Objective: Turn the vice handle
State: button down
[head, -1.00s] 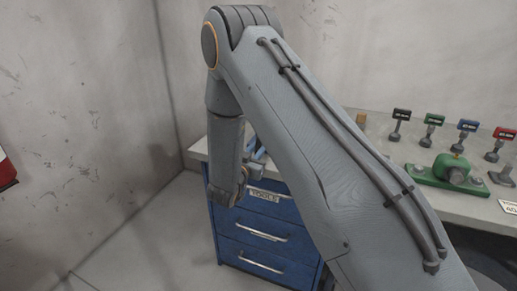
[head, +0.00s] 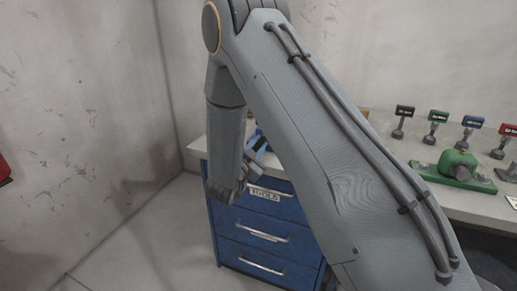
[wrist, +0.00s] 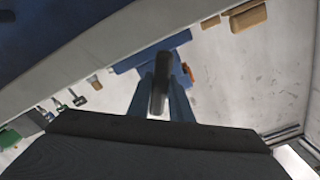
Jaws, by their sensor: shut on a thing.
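A blue vice (head: 260,141) sits at the left end of the bench, mostly hidden by my arm in the head view. In the wrist view its blue body (wrist: 126,66) shows beyond my fingers. The dark, rounded vice handle (wrist: 159,82) points toward the wrist camera. My gripper (wrist: 160,98) has one finger on each side of the handle and is shut on it.
A blue tool cabinet (head: 262,222) stands below the bench (head: 470,205). A green device (head: 457,166) and several small stands with coloured signs are on the bench at right. Plain walls close the left and back. The floor (head: 150,245) at left is clear.

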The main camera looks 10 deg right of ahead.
jog(key=shift+m+b, duration=0.9)
jog(key=shift+m, duration=0.7)
jog(key=c, duration=1.6)
grip_release()
jog(key=shift+a, duration=0.1)
jog(key=b+v, duration=0.1)
jog(key=v, duration=0.6)
jog(key=shift+s+a+b, duration=0.15)
jog(key=shift+s+b, duration=0.15)
